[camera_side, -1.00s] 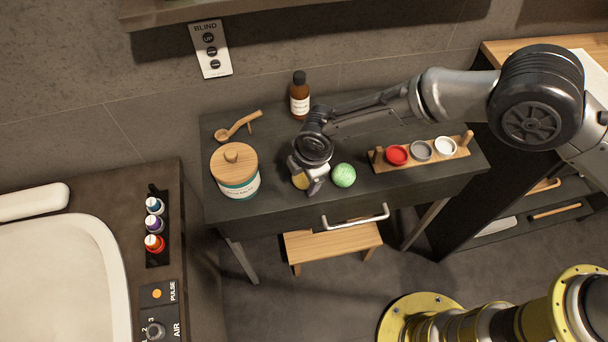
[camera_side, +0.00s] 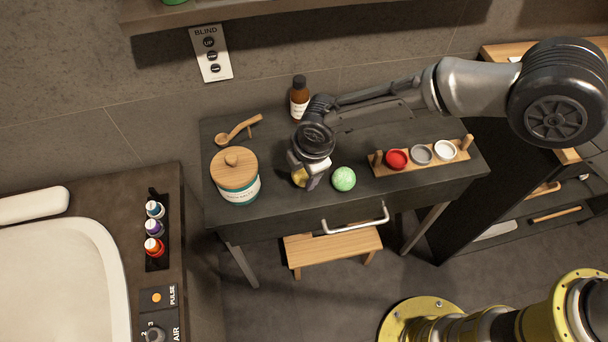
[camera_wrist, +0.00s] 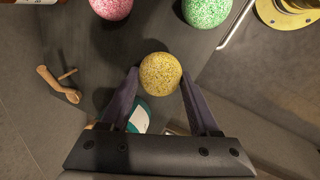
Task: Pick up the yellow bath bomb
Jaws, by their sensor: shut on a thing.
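The yellow bath bomb (camera_wrist: 160,74) is a speckled ball between the two fingertips of my gripper (camera_wrist: 161,80) in the wrist view. My gripper is shut on it. In the side view my gripper (camera_side: 309,180) is over the dark vanity top, and only a small yellow part of the bath bomb (camera_side: 299,178) shows beside the fingers. A green bath bomb (camera_side: 344,179) lies just to the right; it also shows in the wrist view (camera_wrist: 206,10). A pink bath bomb (camera_wrist: 111,7) shows at the wrist view's top edge and is hidden in the side view.
A teal-banded jar with a wooden lid (camera_side: 235,172) stands left of my gripper. A wooden scoop (camera_side: 238,130) and a brown bottle (camera_side: 300,98) are behind. A wooden rack with three small cups (camera_side: 418,163) is on the right. The vanity top's front edge is close.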

